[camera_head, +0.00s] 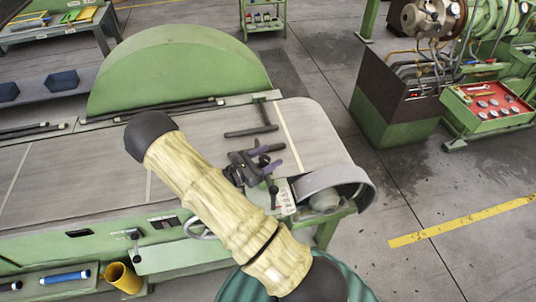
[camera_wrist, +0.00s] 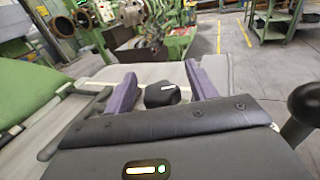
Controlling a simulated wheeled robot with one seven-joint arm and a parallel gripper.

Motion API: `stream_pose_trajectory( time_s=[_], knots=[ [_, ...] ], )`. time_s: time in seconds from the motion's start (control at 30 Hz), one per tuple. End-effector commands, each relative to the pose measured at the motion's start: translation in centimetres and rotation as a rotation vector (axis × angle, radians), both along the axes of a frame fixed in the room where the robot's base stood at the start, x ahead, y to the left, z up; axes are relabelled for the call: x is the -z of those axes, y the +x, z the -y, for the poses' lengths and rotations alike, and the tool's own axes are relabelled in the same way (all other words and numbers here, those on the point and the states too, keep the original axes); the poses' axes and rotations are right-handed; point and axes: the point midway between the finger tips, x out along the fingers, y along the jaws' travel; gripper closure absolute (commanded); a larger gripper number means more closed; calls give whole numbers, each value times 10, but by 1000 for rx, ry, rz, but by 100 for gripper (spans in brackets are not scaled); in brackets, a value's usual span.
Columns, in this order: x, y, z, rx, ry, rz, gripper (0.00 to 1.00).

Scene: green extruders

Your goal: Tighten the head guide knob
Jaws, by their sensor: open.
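My gripper (camera_head: 266,160) is at the right end of the green machine's grey top in the head view, at the end of my tan-sleeved arm. In the wrist view my gripper (camera_wrist: 160,76) has its two purple fingers apart. A black knob (camera_wrist: 163,95) with a white line on top shows between the fingers, with visible gaps on both sides. It appears not to be gripped. The gripper body hides its lower part. In the head view my gripper and arm crowd this spot, and I cannot pick the knob out clearly.
Dark bars (camera_head: 250,131) lie on the machine top (camera_head: 90,185) near the gripper. A black rounded handle (camera_wrist: 308,103) is close on the right in the wrist view. A curved guard (camera_head: 335,180) is at the machine's right end. Open floor (camera_head: 440,195) lies to the right.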

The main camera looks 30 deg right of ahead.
Motion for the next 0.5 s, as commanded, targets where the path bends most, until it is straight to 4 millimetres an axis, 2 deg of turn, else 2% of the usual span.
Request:
stream_pose_trajectory(
  time_s=[0.27,0.5],
  knots=[
    [0,0,2,0,0,0,44],
    [0,0,2,1,0,0,88]
  ],
)
